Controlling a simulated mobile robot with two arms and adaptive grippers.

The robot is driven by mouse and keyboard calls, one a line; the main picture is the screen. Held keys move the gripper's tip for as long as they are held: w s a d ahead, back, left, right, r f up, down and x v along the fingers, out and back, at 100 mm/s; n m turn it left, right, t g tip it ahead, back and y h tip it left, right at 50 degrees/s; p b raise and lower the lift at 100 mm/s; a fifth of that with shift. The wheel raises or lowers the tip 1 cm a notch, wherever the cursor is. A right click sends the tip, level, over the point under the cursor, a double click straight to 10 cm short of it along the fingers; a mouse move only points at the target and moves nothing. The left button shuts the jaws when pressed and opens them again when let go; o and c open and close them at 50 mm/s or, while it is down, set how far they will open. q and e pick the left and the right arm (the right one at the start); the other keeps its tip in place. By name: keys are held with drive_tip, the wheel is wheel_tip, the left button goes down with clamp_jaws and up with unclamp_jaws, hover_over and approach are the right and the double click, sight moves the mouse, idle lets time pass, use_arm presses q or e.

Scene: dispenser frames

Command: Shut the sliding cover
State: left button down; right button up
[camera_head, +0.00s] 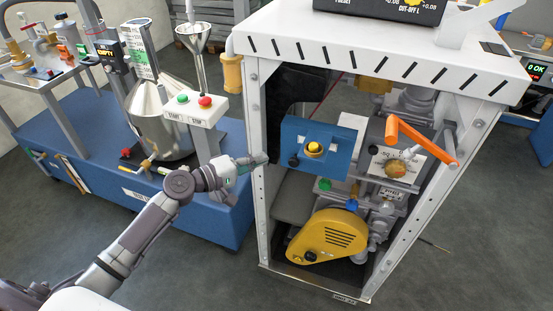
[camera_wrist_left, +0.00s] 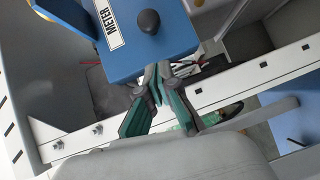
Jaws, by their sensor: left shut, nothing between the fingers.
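A blue panel marked METER (camera_head: 330,135), which looks like the sliding cover, sits inside the white frame's opening. It has a black knob (camera_head: 293,161) near its left edge and a yellow knob (camera_head: 313,149) in its middle. The black knob (camera_wrist_left: 149,21) also shows in the left wrist view. My left gripper (camera_head: 264,159) is at the frame's left post, left of the black knob. In the left wrist view its fingers (camera_wrist_left: 165,72) are shut and empty, just below the panel's edge; I cannot tell whether they touch it. My right gripper is out of view.
The white frame's left post (camera_head: 256,130) stands close to my left gripper. An orange lever (camera_head: 425,142) sticks out at right. A yellow housing (camera_head: 325,237) with pipework lies below the panel. A blue bench (camera_head: 105,135) with a steel vessel stands at left.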

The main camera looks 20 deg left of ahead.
sight(294, 157)
use_arm(q)
drive_tip(key=shift+w+d+f+p, duration=0.15)
drive_tip(key=shift+w+d+p, duration=0.1)
drive_tip(key=shift+d, duration=0.55)
drive_tip(key=shift+w+d+f+p, duration=0.1)
drive_tip(key=shift+w+d+p, duration=0.15)
drive_tip(key=shift+d, duration=0.5)
drive_tip(key=shift+w+d+f+p, duration=0.15)
drive_tip(key=shift+w+d+p, duration=0.1)
drive_tip(key=shift+d, duration=0.55)
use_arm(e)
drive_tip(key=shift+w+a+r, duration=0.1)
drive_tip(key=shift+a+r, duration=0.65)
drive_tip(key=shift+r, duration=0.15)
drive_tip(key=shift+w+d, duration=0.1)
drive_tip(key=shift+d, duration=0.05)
use_arm(q)
drive_tip(key=s+d+p, duration=0.1)
drive_tip(key=d+p, duration=0.4)
drive_tip(key=d, duration=1.5)
drive_tip(key=shift+d, duration=0.3)
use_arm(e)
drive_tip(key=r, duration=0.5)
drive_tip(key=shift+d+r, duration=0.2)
use_arm(q)
drive_tip(key=shift+r, duration=0.1)
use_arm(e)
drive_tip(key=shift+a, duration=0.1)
